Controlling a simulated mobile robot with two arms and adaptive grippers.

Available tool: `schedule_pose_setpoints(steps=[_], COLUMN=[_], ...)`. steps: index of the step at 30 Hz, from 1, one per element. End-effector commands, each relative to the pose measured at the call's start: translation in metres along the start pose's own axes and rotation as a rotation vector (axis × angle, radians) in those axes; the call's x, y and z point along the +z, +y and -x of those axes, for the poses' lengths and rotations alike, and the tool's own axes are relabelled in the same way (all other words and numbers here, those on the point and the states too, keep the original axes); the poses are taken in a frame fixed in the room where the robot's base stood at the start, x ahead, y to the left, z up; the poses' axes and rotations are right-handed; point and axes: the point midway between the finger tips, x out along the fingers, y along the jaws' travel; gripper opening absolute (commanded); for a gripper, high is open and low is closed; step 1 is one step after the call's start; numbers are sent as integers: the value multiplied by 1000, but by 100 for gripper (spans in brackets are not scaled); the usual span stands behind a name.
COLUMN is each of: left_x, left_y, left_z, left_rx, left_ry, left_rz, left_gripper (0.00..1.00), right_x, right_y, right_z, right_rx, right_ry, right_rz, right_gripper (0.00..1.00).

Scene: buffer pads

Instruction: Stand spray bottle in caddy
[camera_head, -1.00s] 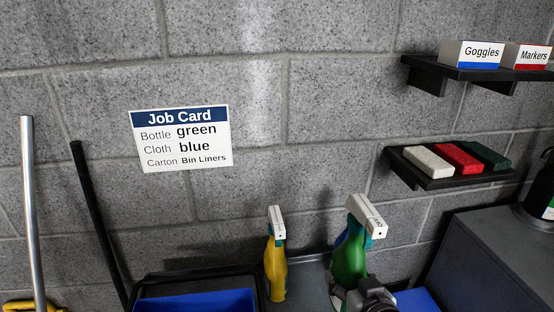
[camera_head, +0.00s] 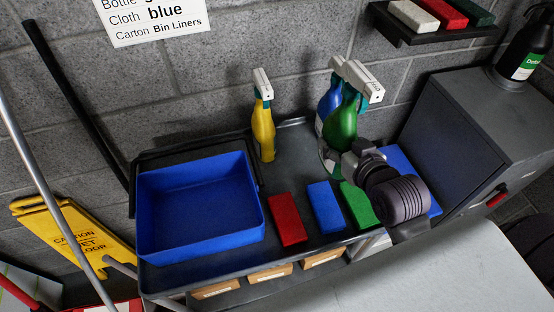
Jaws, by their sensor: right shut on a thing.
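The green spray bottle (camera_head: 342,125) with a white trigger head stands upright at the back of the grey cart. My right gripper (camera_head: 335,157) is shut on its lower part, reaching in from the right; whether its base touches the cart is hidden. A blue spray bottle (camera_head: 326,103) is just behind it to the left, partly covered. A yellow spray bottle (camera_head: 263,132) stands farther left. The blue open caddy (camera_head: 200,245) sits at the cart's left end, with a black handle behind it; its inside looks empty. My left gripper is out of view.
Cartons (camera_head: 270,272) sit below. A grey cabinet (camera_head: 500,130) is at right, a yellow caution sign (camera_head: 72,235) at left. The job card (camera_head: 155,20) is partly cut off.

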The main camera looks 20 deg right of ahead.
Motion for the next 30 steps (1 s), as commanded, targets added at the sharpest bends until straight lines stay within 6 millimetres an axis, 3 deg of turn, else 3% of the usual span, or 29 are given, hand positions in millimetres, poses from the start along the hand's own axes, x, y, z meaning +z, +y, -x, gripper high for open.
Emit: schedule_pose_setpoints(steps=[8,15,21,30], left_x=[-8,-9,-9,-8], left_y=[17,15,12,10], left_z=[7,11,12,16], left_rx=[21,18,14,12], left_ry=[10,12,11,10], left_rz=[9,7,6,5], left_gripper=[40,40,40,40], right_x=[11,22,28,60], right_y=[-39,-64,-70,-69], right_z=[-52,-87,-97,-110], right_rx=[-3,-2,-1,-1], right_ry=[7,8,7,6], right_rz=[-5,-1,1,2], right_gripper=[0,0,0,0])
